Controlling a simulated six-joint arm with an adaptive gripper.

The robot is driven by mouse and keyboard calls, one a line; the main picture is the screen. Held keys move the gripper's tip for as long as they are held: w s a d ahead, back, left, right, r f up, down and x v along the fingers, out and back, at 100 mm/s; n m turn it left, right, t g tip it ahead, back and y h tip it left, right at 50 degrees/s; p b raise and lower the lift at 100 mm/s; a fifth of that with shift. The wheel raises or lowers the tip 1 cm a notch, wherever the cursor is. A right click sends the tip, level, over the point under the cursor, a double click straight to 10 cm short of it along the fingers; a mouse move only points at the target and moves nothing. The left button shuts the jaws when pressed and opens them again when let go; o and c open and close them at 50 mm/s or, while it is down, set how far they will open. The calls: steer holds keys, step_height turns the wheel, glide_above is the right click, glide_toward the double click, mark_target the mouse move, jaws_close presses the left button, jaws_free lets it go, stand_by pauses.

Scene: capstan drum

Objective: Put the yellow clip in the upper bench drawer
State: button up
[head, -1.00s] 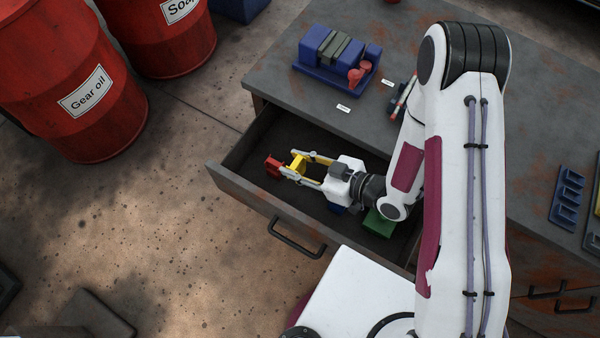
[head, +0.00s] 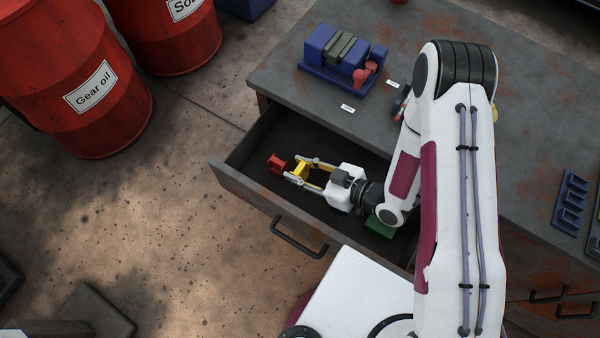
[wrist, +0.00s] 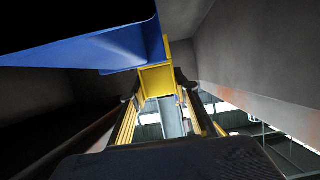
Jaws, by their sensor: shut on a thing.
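The yellow clip (head: 300,171) is between the fingertips of my gripper (head: 302,173), which is shut on it. The clip also shows between the fingers in the wrist view (wrist: 157,80). The upper bench drawer (head: 245,190) is pulled open, and my gripper and the clip are over or within its left part. I cannot tell whether the clip touches the drawer floor. A red block (head: 277,163) is just beyond the fingertips. A blue piece (wrist: 95,45) is close to the clip in the wrist view.
A green block (head: 380,228) shows in the drawer, partly hidden beneath my arm. On the bench top (head: 440,25) stand a blue vise-like fixture (head: 335,60) and a blue rack (head: 570,198). Red drums (head: 75,80) stand to the left.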

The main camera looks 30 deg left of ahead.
mark_target(305, 177)
steer(key=shift+f, duration=1.6)
steer(key=shift+f, duration=0.15)
steer(key=o, duration=0.9)
steer(key=shift+o, duration=0.2)
steer(key=shift+d+r, duration=0.15)
steer(key=shift+r, duration=0.05)
steer(key=shift+v, duration=5.85)
